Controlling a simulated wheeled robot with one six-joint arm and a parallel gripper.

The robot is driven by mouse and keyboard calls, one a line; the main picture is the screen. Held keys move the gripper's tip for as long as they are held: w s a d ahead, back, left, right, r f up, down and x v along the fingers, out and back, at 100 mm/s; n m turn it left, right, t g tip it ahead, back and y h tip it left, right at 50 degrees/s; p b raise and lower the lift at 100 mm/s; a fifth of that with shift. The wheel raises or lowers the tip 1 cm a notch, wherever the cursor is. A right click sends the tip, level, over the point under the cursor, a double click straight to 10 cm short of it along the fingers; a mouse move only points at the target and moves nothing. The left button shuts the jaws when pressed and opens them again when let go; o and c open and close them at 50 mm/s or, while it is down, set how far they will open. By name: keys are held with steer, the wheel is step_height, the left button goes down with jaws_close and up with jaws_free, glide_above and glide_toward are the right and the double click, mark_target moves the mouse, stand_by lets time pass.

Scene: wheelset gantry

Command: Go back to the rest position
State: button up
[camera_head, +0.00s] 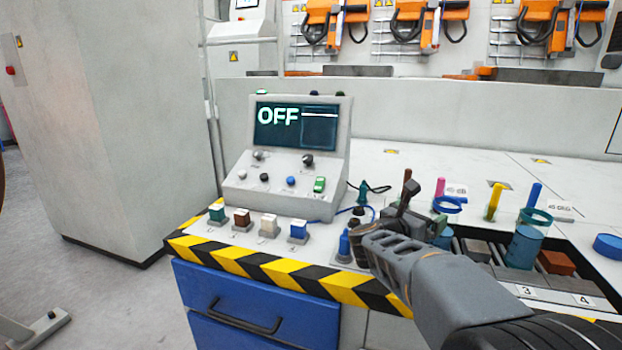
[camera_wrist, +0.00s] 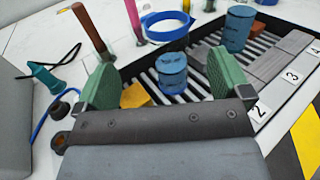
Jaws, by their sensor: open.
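My gripper (camera_head: 385,215) is above the right part of the console bench, in front of the black tray. In the wrist view my gripper (camera_wrist: 162,82) shows its two green finger pads wide apart with nothing held between them. A blue cylinder (camera_wrist: 172,72) stands in the tray beyond the gap between the fingers. A yellow piece (camera_wrist: 136,96) lies in the tray close by the left finger and is partly hidden. My arm covers part of the bench and tray in the head view.
A control panel (camera_head: 290,180) with a screen reading OFF stands at the back left of the bench. Coloured cubes (camera_head: 298,230) sit on small stands before it. Upright coloured rods (camera_head: 495,200) stand behind the tray (camera_wrist: 125,75). A grey cabinet (camera_head: 110,120) is at left.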

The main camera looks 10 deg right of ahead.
steer(key=s+a+r+n+t+y+p, duration=0.1)
steer(key=a+r+n+t+y+p, duration=0.2)
steer(key=a+r+n+y+p, duration=0.8)
steer(key=a+r+n+t+y+p, duration=0.3)
steer(key=n+p, duration=0.4)
steer(key=n, duration=1)
steer(key=s+a+r+n+g+y+p, duration=0.1)
steer(key=s+a+n+g+p, duration=0.1)
steer(key=s+n+g+p, duration=0.9)
steer(key=s+n+p, duration=0.3)
steer(key=s+n, duration=0.4)
steer(key=n, duration=0.1)
steer(key=shift+s+a+r+y, duration=0.2)
steer(key=shift+s+r+y, duration=0.05)
steer(key=shift+r+y, duration=0.15)
